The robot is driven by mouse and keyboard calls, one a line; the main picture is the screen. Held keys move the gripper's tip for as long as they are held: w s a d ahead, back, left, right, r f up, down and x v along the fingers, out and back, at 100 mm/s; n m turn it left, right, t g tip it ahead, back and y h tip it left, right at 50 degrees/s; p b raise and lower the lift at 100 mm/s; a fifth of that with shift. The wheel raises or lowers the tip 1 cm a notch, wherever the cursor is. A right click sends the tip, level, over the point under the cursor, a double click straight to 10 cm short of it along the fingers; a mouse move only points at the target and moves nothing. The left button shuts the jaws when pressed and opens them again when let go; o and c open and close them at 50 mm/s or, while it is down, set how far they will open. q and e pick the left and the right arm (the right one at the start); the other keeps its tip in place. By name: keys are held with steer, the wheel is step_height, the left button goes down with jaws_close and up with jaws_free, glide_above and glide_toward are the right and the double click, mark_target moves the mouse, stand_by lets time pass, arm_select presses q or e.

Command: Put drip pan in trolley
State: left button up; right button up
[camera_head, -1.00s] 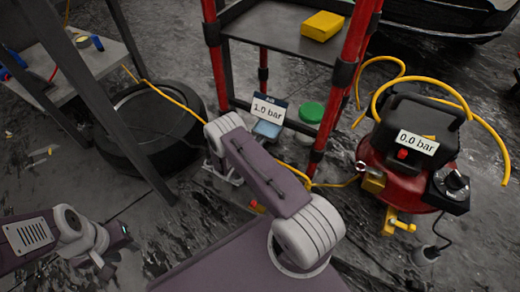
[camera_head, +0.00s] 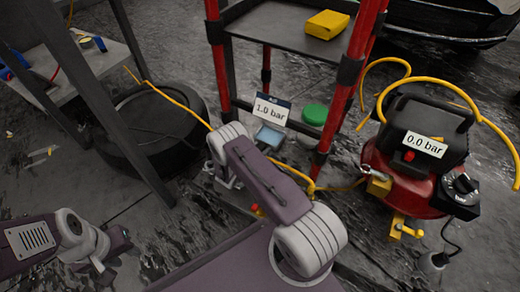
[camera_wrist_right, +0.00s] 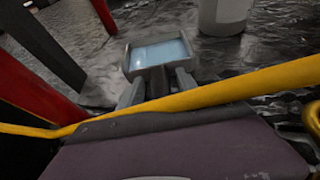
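The drip pan (camera_head: 270,136) is a small grey tray with pale blue liquid, low beside the trolley's front. In the right wrist view the pan (camera_wrist_right: 158,56) looks level, directly ahead of my right gripper (camera_wrist_right: 158,78). Its two fingers reach the pan's near wall, apart from each other; whether they grip it is unclear. In the head view my right forearm hides much of that gripper. The trolley (camera_head: 270,32) has red posts and dark grey shelves. My left gripper (camera_head: 118,240) is at lower left, away from the pan, its fingers unclear.
A yellow hose (camera_head: 180,101) runs from the tyre (camera_head: 145,130) past my right arm and crosses the right wrist view. A red compressor (camera_head: 385,165) stands right. A green-lidded container (camera_head: 315,114) is behind the pan. A yellow block (camera_head: 327,23) lies on the trolley shelf.

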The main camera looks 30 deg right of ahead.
steer(key=p+v, duration=0.2)
steer(key=r+p+v, duration=0.1)
steer(key=p+v, duration=0.1)
steer(key=v, duration=0.1)
steer(key=shift+w+d+r+p, duration=0.1)
steer(key=shift+p, duration=0.2)
steer(key=p+v, duration=0.1)
steer(key=v, duration=0.1)
steer(key=p+v, duration=0.1)
steer(key=v, duration=0.1)
steer(key=p+v, duration=0.1)
steer(key=v, duration=0.1)
steer(key=shift+s+a+f+p, duration=0.2)
steer(key=shift+s+f+p, duration=0.05)
steer(key=shift+p, duration=0.1)
steer(key=shift+s+a, duration=0.2)
steer(key=shift+a, duration=0.1)
steer(key=s+r+m+g+y, duration=0.4)
steer(key=s+r+m+g, duration=0.4)
steer(key=s+r+m, duration=0.3)
steer(key=s+a+r+m+t+y, duration=0.1)
steer(key=s+a+r+m+y, duration=0.2)
steer(key=a+r+m+y, duration=0.1)
steer(key=s+a+r+m+t+y, duration=0.2)
steer(key=s+a+r+m+y, duration=0.1)
steer(key=r+m, duration=0.4)
steer(key=shift+a+r+m+y, duration=0.25)
steer(key=shift+a+m+y, duration=0.35)
steer(key=shift+a+m, duration=0.35)
steer(key=shift+s, duration=0.15)
